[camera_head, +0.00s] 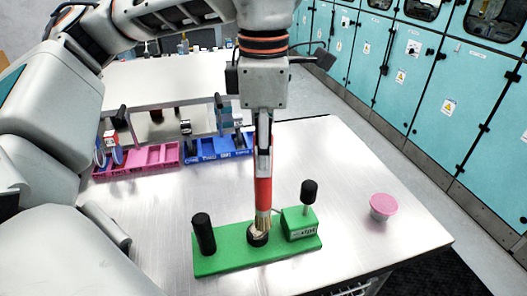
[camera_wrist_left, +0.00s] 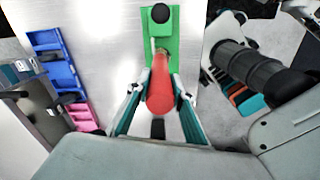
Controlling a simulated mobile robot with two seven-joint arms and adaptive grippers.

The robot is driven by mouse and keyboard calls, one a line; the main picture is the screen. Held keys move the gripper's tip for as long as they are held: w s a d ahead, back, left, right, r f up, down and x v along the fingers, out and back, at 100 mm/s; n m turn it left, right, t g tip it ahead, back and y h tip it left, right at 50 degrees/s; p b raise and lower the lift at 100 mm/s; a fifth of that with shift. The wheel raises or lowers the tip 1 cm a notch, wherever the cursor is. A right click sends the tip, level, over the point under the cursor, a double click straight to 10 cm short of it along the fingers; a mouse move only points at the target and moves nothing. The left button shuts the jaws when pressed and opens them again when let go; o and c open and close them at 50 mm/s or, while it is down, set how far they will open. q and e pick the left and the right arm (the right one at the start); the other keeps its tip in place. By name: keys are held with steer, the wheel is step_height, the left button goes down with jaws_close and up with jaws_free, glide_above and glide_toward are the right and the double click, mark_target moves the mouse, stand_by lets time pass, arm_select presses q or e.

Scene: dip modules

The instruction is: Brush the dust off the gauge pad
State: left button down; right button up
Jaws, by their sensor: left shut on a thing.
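My left gripper (camera_head: 263,172) points straight down and is shut on the red handle of a brush (camera_head: 263,192). The red handle also shows between the fingers in the left wrist view (camera_wrist_left: 160,88). The brush's pale bristles reach down to the dark round gauge pad (camera_head: 257,239) on a green base (camera_head: 225,262). They appear to touch it, and they hide part of its top. Whether dust lies on the pad is too small to tell. My right gripper is not in view.
A black post (camera_head: 203,233) stands left of the pad, and a green block (camera_head: 299,223) with a black knob (camera_head: 309,190) stands right. A pink cup (camera_head: 383,206) sits further right. Pink (camera_head: 160,158) and blue (camera_head: 217,147) racks lie behind.

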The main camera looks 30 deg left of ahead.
arm_select(q)
steer(key=shift+f, duration=0.15)
steer(key=shift+a, duration=0.1)
steer(key=shift+s+a, duration=0.85)
steer(key=shift+s, duration=0.25)
steer(key=shift+w, duration=0.1)
steer(key=shift+w+d+p, duration=0.4)
steer(key=shift+w+d, duration=0.6)
steer(key=shift+d, duration=0.1)
steer(key=shift+d, duration=0.1)
